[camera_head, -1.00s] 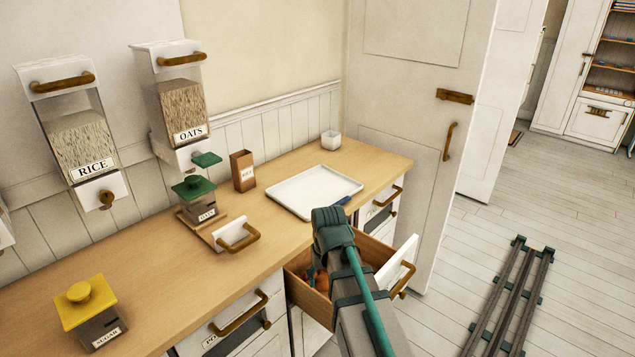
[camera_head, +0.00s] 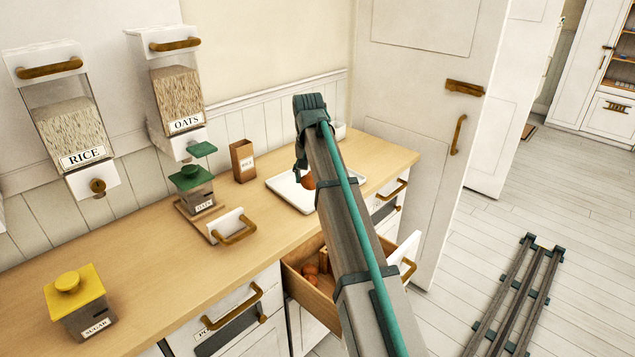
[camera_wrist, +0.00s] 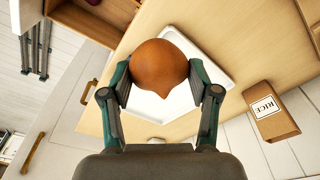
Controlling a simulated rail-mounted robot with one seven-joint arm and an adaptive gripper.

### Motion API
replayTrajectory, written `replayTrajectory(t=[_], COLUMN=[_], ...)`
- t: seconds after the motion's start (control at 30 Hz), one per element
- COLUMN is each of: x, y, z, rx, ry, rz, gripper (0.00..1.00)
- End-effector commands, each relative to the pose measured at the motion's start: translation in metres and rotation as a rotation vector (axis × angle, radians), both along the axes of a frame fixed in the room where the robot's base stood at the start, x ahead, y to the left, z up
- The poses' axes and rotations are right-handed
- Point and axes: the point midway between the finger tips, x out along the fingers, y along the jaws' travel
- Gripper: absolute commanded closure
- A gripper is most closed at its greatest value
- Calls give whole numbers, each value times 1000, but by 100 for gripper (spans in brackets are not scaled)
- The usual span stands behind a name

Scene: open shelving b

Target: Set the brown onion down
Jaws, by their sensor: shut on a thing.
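The brown onion (camera_wrist: 159,67) is held between the two fingers of my gripper (camera_wrist: 160,88), which is shut on it. In the head view the onion (camera_head: 308,181) shows beside my arm, in the air above the white tray, with my gripper (camera_head: 302,165) partly hidden behind the arm. The white tray (camera_head: 283,187) lies on the wooden counter and is partly covered by the arm; it also shows behind the onion in the wrist view (camera_wrist: 150,104).
An open drawer (camera_head: 297,277) below the counter holds several brownish onion-like things. A brown rice box (camera_head: 242,160), a green-lidded oats jar (camera_head: 193,188) and a yellow-lidded sugar jar (camera_head: 78,303) stand on the counter (camera_head: 150,240). A small white pot (camera_head: 340,131) is at the back.

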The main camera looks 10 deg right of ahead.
Motion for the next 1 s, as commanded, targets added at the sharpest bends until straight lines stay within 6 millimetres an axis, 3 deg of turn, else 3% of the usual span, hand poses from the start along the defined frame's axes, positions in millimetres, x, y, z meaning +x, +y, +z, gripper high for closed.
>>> replayTrajectory(t=[0.1,0.23,0.37,0.63,0.8,1.0], x=[12,22,47,108,128,140], y=[0,-1,-3,-6,-7,-8], z=[12,9,1,-27,-57,-75], rx=[0,0,0,0,-1,0], ry=[-1,1,1,2,1,-1], rz=[-66,-94,-95,-93,-93,-93], gripper=[77,77,77,77,77,77])
